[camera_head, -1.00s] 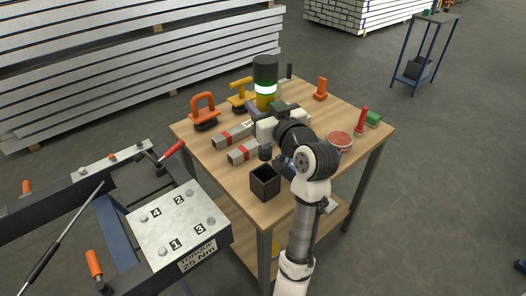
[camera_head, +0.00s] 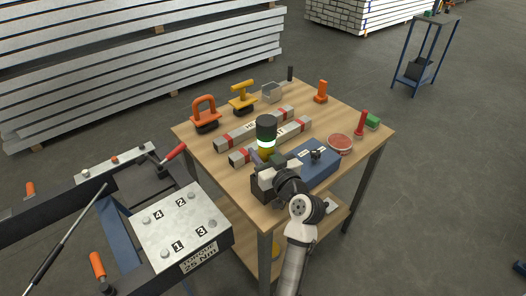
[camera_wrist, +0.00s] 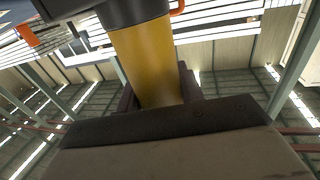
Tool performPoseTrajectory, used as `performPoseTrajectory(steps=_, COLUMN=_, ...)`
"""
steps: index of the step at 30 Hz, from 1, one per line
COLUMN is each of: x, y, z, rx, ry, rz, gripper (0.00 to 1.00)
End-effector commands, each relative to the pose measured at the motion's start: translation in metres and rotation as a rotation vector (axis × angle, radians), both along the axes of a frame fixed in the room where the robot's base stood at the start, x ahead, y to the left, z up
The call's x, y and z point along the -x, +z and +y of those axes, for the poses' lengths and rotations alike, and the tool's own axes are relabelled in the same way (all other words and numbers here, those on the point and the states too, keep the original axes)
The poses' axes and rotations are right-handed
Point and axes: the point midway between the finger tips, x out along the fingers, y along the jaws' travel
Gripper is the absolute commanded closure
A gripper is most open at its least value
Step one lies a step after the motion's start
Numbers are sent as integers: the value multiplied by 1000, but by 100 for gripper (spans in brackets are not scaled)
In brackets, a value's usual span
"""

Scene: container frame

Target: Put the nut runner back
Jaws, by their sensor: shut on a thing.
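The nut runner (camera_head: 266,132) is upright, with a dark top, a glowing green-white ring and a yellow body. My gripper (camera_head: 267,166) is shut on its yellow body. The wrist view shows the yellow body (camera_wrist: 147,62) between my fingers (camera_wrist: 160,92), with the dark upper part above. The open-topped dark box (camera_head: 260,190) stands at the table's near corner, directly below my gripper and mostly hidden by it. The nut runner's lower end is hidden, so I cannot tell whether it is inside the box.
The wooden table (camera_head: 207,157) also holds a blue case (camera_head: 322,171), a red tin (camera_head: 340,143), grey bars (camera_head: 255,128), an orange suction handle (camera_head: 205,112) and a yellow one (camera_head: 242,97). A plate with numbered bolts (camera_head: 180,222) stands at the left on a dark frame.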

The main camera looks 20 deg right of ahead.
Motion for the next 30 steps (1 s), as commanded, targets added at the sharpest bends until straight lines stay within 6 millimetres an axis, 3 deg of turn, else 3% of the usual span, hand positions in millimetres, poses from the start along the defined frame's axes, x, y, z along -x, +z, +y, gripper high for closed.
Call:
performPoseTrajectory(steps=11, x=0, y=-1, z=0, rx=3, ry=0, rz=-6, gripper=100)
performPoseTrajectory(steps=12, x=0, y=-3, z=0, rx=1, ry=1, rz=-1, gripper=61)
performPoseTrajectory(steps=17, x=0, y=-2, z=0, rx=1, ry=1, rz=0, gripper=41)
performPoseTrajectory(steps=28, x=0, y=2, z=0, rx=1, ry=0, rz=0, gripper=41)
performPoseTrajectory(steps=30, x=8, y=-3, z=-2, rx=1, ry=-1, rz=-1, gripper=41)
